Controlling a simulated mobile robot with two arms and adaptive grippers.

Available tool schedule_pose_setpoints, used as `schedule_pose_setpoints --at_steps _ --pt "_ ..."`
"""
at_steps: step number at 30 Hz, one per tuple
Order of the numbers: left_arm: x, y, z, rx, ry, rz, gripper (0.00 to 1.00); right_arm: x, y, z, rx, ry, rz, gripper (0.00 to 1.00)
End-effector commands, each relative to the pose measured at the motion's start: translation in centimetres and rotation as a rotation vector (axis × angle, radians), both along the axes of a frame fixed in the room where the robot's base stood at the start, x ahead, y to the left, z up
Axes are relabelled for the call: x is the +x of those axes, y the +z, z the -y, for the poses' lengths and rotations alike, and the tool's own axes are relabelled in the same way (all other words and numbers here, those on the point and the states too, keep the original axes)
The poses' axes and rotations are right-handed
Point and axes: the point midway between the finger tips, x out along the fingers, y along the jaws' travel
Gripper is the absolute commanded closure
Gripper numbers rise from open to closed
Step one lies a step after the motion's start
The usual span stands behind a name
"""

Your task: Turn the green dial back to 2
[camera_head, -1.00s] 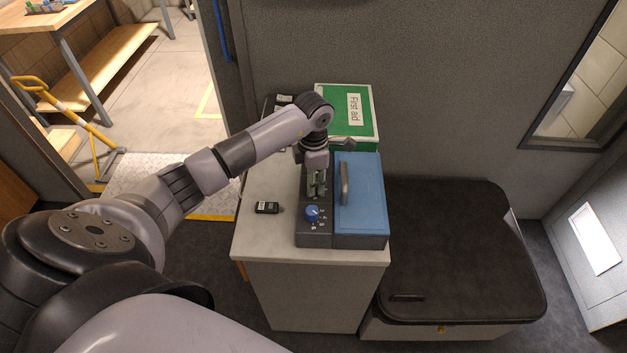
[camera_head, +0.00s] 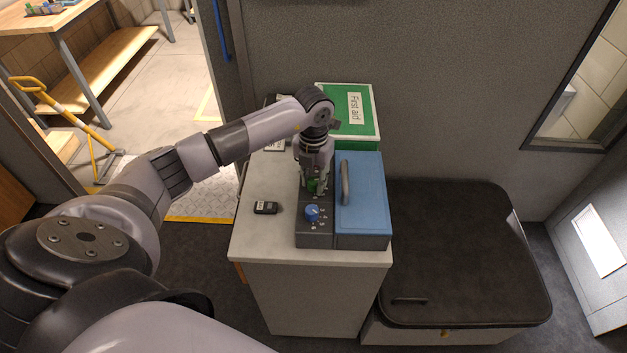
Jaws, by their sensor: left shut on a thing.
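The green dial (camera_head: 312,186) is on the dark control strip (camera_head: 315,238) at the left side of a blue-lidded box (camera_head: 362,205). It is largely hidden by my left gripper (camera_head: 313,184), which comes down from above with its fingers shut on the dial. The number the green dial points to cannot be read. A blue dial (camera_head: 312,212) with small white numbers around it sits just in front on the same strip. My right gripper is not in view.
A small black device (camera_head: 265,208) lies on the grey cabinet top (camera_head: 262,235), left of the box. The lid's grey handle (camera_head: 345,182) rises close to the right of my gripper. A dark-topped chest (camera_head: 450,255) is at right.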

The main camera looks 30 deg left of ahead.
Motion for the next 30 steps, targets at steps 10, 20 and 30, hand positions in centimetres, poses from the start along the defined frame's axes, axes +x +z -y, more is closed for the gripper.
schedule_pose_setpoints --at_steps 10,20,30 --pt "0.07 0.04 -0.08 0.001 0.328 0.003 1.00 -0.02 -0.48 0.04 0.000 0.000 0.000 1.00" --pt "0.08 0.11 -0.09 0.001 0.642 0.003 1.00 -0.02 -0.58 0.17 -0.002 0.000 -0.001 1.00" --pt "0.09 0.15 -0.09 0.001 0.935 0.003 1.00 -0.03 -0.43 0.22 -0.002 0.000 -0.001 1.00"
